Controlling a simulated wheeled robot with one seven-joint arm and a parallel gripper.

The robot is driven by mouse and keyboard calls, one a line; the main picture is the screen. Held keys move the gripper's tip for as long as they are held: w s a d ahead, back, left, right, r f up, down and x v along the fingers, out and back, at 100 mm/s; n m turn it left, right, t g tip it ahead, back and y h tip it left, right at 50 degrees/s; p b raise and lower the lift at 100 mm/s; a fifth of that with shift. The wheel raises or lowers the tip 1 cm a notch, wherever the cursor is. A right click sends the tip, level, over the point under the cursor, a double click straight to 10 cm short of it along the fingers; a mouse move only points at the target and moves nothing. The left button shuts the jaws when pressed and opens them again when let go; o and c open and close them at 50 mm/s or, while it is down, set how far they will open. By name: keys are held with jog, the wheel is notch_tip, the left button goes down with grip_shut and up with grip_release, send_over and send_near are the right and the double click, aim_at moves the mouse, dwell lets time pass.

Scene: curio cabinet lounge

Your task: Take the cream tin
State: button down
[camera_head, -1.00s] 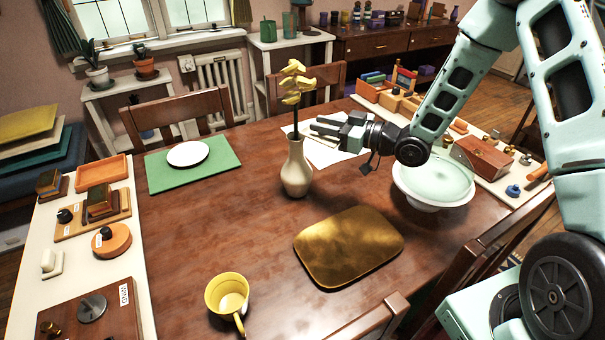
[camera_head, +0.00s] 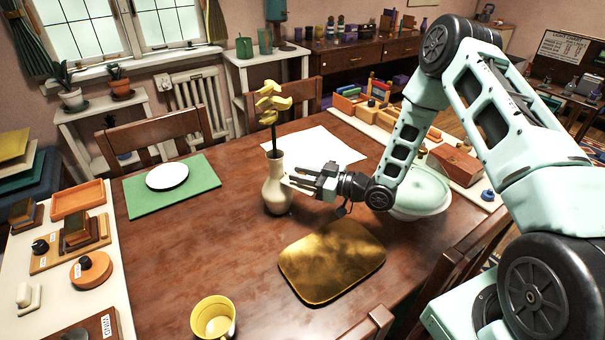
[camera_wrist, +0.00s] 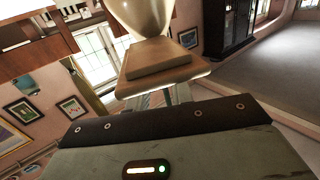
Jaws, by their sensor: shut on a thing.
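My gripper (camera_head: 303,181) is shut on a small cream, flat-sided thing, which I take to be the cream tin; it shows as a pale piece between the fingertips. In the wrist view the tin (camera_wrist: 158,57) is a beige block with a stepped top, just beyond the palm edge. The fingers hide part of it. The gripper is above the table, right beside the cream vase (camera_head: 275,190); I cannot tell whether they touch. The vase's rounded shape also shows in the wrist view (camera_wrist: 142,12).
A gold tray (camera_head: 332,262) lies in front of the gripper. A pale green bowl (camera_head: 420,190) is under my arm at right. A yellow mug (camera_head: 213,318) stands at the front. A white plate (camera_head: 167,176) lies on a green mat (camera_head: 205,175) at left. A white sheet (camera_head: 318,148) lies behind.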

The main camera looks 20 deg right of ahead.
jog(key=shift+f, duration=0.1)
jog(key=shift+f, duration=0.15)
jog(key=c, duration=1.2)
grip_release()
jog(key=shift+c, duration=0.2)
